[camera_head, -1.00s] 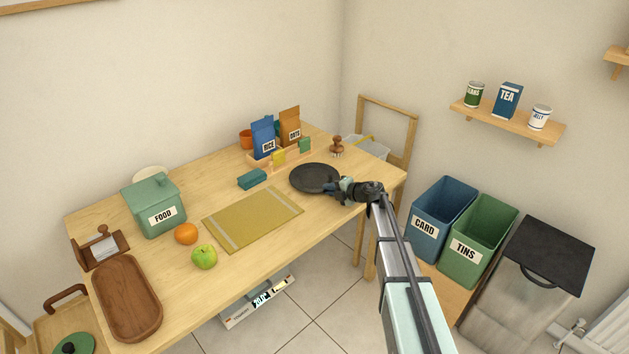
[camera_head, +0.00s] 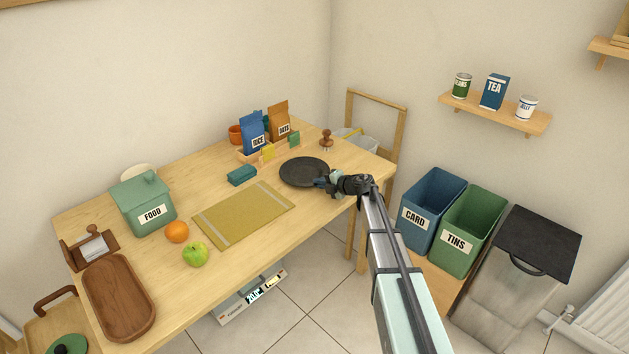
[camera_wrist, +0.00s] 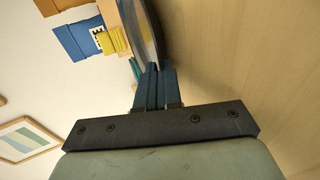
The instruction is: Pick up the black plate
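The black plate (camera_head: 304,172) is round and dark and is at the right part of the wooden table, beyond the yellow mat. My gripper (camera_head: 325,181) is at its right edge. In the wrist view the plate (camera_wrist: 141,32) is seen nearly edge-on, and my gripper's blue fingers (camera_wrist: 154,72) are close together on its rim. The gripper looks shut on the plate. I cannot tell whether the plate is resting on the table or slightly raised.
The yellow mat (camera_head: 243,214) and a teal block (camera_head: 242,175) lie left of the plate. Rice (camera_head: 252,134) and oats (camera_head: 279,121) bags stand behind it, and a brown stamp-like object (camera_head: 326,140) stands back right. The table's front edge is near the gripper.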

